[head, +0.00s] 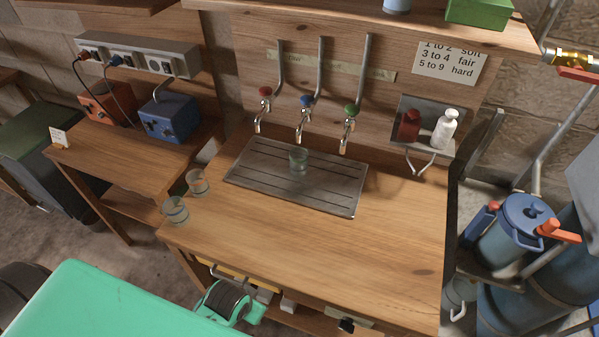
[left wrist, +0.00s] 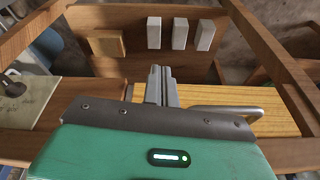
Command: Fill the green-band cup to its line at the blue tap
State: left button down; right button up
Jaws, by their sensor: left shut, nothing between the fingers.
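A small clear cup with a greenish tint (head: 298,161) stands upright on the slotted metal drip tray (head: 340,203), roughly below the blue tap (head: 305,103). Its fill line and any liquid in it are too small to make out. The red tap (head: 264,93) is to the left and the green tap (head: 351,110) to the right. Two more clear cups, one behind (head: 197,182) and one in front (head: 175,210), stand at the bench's left edge, apart from the tray. My left gripper (left wrist: 160,78) is shut and empty, low down by a metal handle (left wrist: 228,110). My right gripper is not in view.
The wooden bench (head: 340,255) is clear in front of the tray. A wall holder carries a red bottle (head: 409,125) and a white bottle (head: 445,129). Orange (head: 106,105) and blue (head: 170,117) boxes stand left. Pale blocks (left wrist: 180,34) lie beyond my left fingers.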

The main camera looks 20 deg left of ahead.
pick_arm(q)
notch_tip(320, 180, up, 11)
jog(key=w+t, duration=0.1)
jog(key=w, duration=0.1)
jog(key=w+r+n+t, duration=0.1)
jog(key=w+r+t, duration=0.4)
jog(key=w+r, duration=1)
jog(key=w+a+r+t, duration=0.1)
jog(key=w+r+t, duration=0.5)
jog(key=w+r, duration=0.8)
jog(key=w, duration=0.5)
jog(key=shift+r+n+p, duration=0.3)
jog(key=shift+r+n, duration=0.05)
jog(key=shift+n, duration=0.05)
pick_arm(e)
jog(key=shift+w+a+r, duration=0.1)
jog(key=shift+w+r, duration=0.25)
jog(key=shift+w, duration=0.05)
pick_arm(q)
jog(key=shift+w+a, duration=0.1)
